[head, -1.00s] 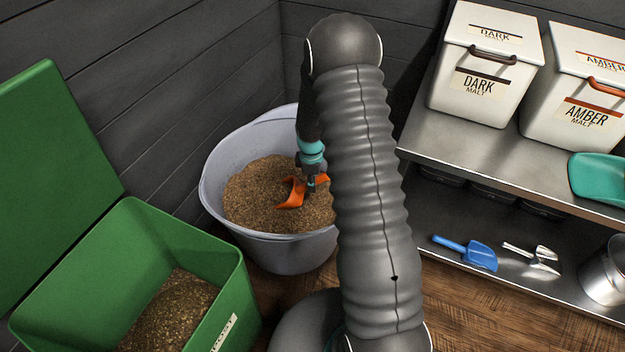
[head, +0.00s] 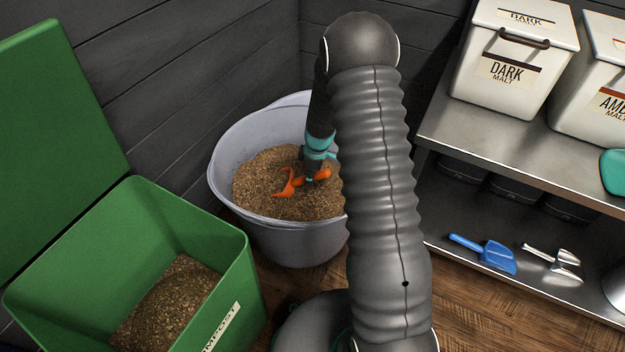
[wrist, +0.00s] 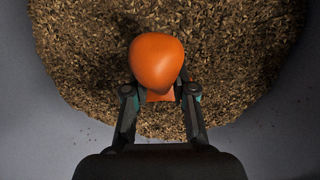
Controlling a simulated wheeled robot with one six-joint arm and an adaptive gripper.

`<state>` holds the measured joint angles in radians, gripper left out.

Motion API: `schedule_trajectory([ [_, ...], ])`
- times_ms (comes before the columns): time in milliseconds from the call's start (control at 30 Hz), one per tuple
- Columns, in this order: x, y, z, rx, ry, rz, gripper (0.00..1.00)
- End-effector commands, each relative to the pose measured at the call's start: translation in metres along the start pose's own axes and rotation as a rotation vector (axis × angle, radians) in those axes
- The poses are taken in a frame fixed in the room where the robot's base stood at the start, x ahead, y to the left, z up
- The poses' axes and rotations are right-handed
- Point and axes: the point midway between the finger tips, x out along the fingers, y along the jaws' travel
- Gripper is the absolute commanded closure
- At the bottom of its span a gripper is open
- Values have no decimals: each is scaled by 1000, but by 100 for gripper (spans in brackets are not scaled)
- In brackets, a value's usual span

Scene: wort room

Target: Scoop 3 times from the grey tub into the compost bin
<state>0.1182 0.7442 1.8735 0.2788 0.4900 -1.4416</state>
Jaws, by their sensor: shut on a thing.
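The grey tub (head: 232,210) stands against the dark wall and holds a heap of brown grain (head: 262,185). My gripper (head: 312,178) is over the tub, pointing down, shut on an orange scoop (head: 288,183). In the wrist view my two fingers (wrist: 159,95) close on the scoop's handle, and the orange scoop (wrist: 155,60) shows its rounded outer side against the grain. I cannot tell whether the scoop touches the grain or holds any. The green compost bin (head: 205,240) stands open at the lower left with a brown heap (head: 165,305) inside.
The bin's raised green lid (head: 60,140) stands at the left. At the right, a metal shelf (head: 470,150) carries white malt bins (head: 510,70). A blue scoop (head: 495,256) and a metal scoop (head: 560,262) lie on its lower level. My arm hides the tub's right side.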

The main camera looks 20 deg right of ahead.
Motion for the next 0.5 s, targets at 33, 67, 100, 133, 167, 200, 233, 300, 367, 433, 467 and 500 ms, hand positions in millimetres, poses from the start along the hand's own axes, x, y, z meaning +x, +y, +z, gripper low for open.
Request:
schedule_trajectory([
  [33, 4, 1, 2, 1, 10, 3, 100],
  [67, 4, 1, 2, 2, 16, 3, 100],
  [100, 5, 1, 3, 1, 24, 4, 100],
  [133, 6, 1, 4, 2, 30, 4, 100],
  [167, 6, 1, 4, 2, 36, 4, 100],
  [200, 7, 1, 5, 1, 43, 5, 100],
  [233, 7, 1, 5, 1, 50, 5, 100],
  [300, 8, 1, 7, 2, 62, 3, 100],
  [367, 9, 1, 8, 1, 72, 2, 100],
  [433, 10, 1, 10, 2, 86, 3, 100],
  [467, 10, 1, 10, 1, 91, 3, 100],
  [500, 11, 1, 11, 2, 99, 4, 100],
])
